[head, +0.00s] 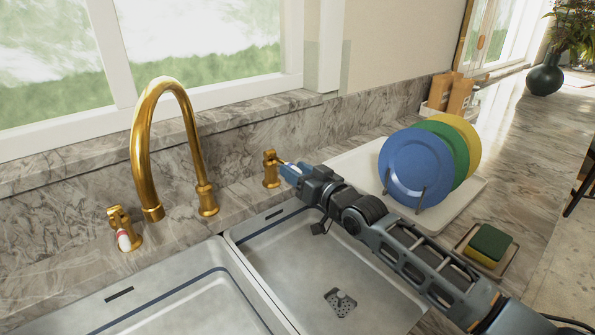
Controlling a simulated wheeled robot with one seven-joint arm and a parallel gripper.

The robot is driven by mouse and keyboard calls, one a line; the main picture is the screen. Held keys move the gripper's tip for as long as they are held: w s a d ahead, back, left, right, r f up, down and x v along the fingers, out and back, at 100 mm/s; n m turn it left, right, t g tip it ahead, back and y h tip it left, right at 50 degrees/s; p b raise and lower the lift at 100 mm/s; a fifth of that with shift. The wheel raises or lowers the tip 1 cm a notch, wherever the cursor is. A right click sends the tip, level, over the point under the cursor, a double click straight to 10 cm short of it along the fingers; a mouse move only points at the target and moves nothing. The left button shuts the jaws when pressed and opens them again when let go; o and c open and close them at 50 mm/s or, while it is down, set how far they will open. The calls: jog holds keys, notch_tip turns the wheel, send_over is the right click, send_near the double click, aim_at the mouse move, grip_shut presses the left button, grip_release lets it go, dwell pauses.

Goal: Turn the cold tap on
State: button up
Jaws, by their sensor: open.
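A gold gooseneck faucet (147,130) stands behind the double sink, and no water shows from it. To its right is a gold handle (270,170) on an upright post. A blue-marked part shows at that handle's right side, against the tip of my gripper (292,172). My gripper reaches in from the right at handle height. Its fingers are open, but small and partly hidden, so I cannot tell whether they touch the lever. To the left of the spout is another gold handle (117,222) with a red and white mark.
The right sink basin (300,262) lies under my arm, and the left basin (180,305) is empty. A rack with blue (408,165), green and yellow plates stands right of my gripper. A sponge (490,242) lies on a small tray. The window wall bounds the back.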

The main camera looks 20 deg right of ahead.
jog(key=shift+c, duration=0.4)
grip_shut()
